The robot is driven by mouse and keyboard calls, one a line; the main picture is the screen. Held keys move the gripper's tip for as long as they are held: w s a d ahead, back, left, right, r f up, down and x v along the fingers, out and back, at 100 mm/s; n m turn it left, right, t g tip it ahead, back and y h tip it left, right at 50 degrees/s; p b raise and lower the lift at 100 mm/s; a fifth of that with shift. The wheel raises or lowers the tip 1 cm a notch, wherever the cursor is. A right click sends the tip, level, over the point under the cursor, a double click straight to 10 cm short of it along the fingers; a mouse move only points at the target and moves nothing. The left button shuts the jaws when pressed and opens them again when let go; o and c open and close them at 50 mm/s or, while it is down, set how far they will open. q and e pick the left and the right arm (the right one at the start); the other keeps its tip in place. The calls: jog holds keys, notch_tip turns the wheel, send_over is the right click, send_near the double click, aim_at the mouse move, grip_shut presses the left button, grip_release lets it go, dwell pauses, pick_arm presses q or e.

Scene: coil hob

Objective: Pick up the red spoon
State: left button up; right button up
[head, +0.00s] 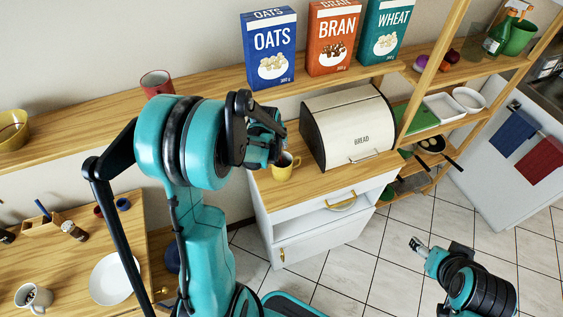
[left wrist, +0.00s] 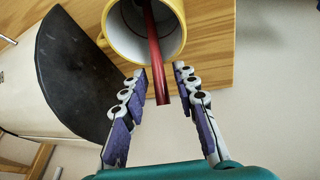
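The red spoon (left wrist: 160,60) stands in a yellow mug (left wrist: 113,36), its handle sticking out toward my left gripper. The spoon's bowl end is hidden inside the mug. My left gripper (left wrist: 160,72) is open in the left wrist view, one finger on each side of the handle, with a gap visible on both sides. In the head view the mug (head: 283,173) stands on the wooden top of a white cabinet, just below my left gripper (head: 268,145), and the spoon cannot be made out. My right gripper (head: 418,247) is over the floor at right, too small to judge.
A cream bread box (head: 345,118) stands right of the mug; its dark side (left wrist: 70,75) is close in the left wrist view. A wall shelf (head: 100,117) with a red mug (head: 157,84) and cereal boxes (head: 271,50) runs behind. The tiled floor (head: 370,265) is open.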

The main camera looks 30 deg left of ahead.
pick_arm(q)
grip_shut()
